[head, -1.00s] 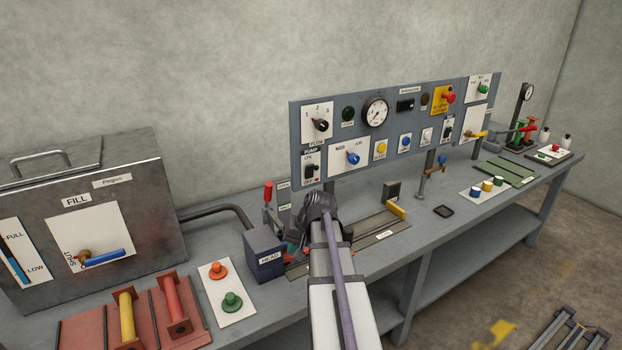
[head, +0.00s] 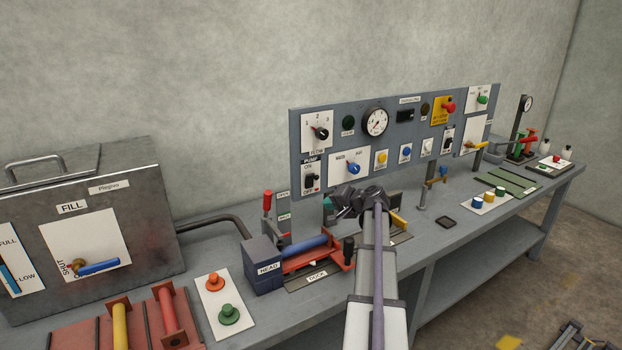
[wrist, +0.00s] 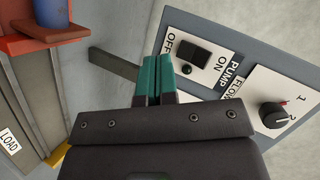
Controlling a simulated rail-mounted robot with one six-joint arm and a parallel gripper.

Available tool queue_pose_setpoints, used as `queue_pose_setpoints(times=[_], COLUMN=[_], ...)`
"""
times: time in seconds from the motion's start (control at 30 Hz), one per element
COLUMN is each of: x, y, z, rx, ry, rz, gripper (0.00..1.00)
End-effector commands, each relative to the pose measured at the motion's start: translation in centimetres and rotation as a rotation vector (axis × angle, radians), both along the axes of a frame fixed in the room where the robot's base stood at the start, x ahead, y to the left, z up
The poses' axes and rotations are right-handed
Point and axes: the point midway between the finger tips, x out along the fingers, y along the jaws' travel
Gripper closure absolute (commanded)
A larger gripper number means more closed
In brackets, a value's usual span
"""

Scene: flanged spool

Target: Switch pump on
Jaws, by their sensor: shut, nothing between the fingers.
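The pump switch (head: 310,178) is a black rocker on a white plate marked PUMP, ON and OFF, at the lower left of the grey upright panel (head: 345,105). In the wrist view the pump switch (wrist: 193,57) shows close up, with OFF to its left and ON to its right. I cannot tell which way it is tipped. My gripper (wrist: 157,70) has its teal fingers shut together and empty, just left of the switch plate in that view, with no clear contact. In the head view my gripper (head: 328,203) is below and in front of the panel, partly hidden by my wrist.
A red cradle with a blue spool (head: 305,245) sits on the bench below, beside the HEAD block (head: 264,266). The flow selector knob (wrist: 273,115) is close to the pump switch. A red-topped lever (head: 267,200) stands left of the panel.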

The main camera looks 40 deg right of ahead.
Motion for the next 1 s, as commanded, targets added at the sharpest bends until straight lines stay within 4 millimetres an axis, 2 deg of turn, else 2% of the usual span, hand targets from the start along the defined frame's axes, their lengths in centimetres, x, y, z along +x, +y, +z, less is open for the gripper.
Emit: queue_pose_setpoints(times=[0.27, 0.7, 1.0], x=[1.9, 7.5, 8.2], y=[-0.5, -1.7, -1.8], z=[0.8, 2.6, 2.7], rx=[-0.001, 0.000, -0.001], ry=[0.000, 0.002, 0.001], rz=[0.001, 0.002, 0.001], gripper=[1.00, 1.00, 1.00])
